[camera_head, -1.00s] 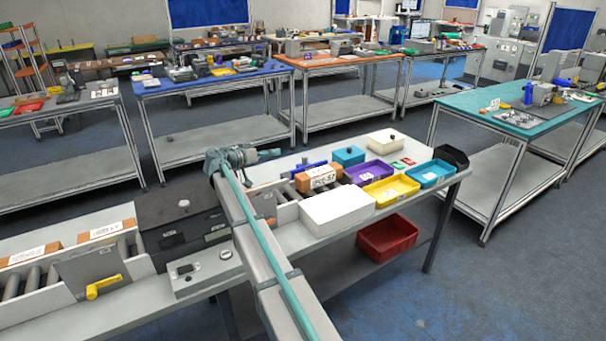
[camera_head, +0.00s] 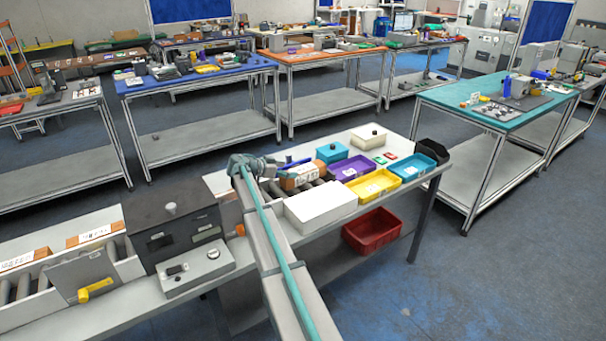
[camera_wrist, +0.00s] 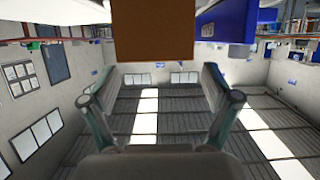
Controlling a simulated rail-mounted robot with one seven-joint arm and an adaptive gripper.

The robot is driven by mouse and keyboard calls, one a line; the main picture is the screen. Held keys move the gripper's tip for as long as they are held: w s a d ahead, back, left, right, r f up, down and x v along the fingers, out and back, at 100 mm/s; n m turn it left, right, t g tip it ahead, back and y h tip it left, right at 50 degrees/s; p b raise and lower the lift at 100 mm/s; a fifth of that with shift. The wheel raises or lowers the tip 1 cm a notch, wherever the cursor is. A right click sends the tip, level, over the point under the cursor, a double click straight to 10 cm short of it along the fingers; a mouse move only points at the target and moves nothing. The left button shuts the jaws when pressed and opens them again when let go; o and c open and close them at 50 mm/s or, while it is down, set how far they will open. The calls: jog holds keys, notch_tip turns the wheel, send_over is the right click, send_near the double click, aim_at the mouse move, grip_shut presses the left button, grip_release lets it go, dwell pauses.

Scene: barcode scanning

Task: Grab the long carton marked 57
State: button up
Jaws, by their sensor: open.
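A brown carton (camera_head: 303,177) with a white printed label lies on the rollers at the right part of the near bench. Its print is too small to read surely. My gripper (camera_head: 283,163) is at the left of this carton, pointing right, and appears apart from it. In the wrist view my gripper (camera_wrist: 164,100) is open, with nothing between its fingers. A plain brown face of a carton (camera_wrist: 153,32) fills the top middle there, beyond the fingertips. Two more labelled brown cartons, one at far left (camera_head: 16,262) and one beside it (camera_head: 88,236), lie on the left rollers.
A white box (camera_head: 320,207) stands in front of the rollers. Purple (camera_head: 352,168), yellow (camera_head: 374,187) and blue (camera_head: 412,168) bins stand to the right. A dark machine (camera_head: 172,222) stands left of my arm.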

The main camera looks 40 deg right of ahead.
aim_at(299, 170)
jog(key=p+x, duration=0.2)
jog(key=x, duration=0.2)
jog(key=shift+s+d+p, duration=0.15)
jog(key=shift+d+p, duration=0.15)
jog(key=shift+p, duration=0.1)
jog(key=shift+d+f, duration=0.15)
jog(key=shift+f, duration=0.05)
jog(key=c, duration=1.5)
jog(key=shift+r, duration=0.1)
grip_shut()
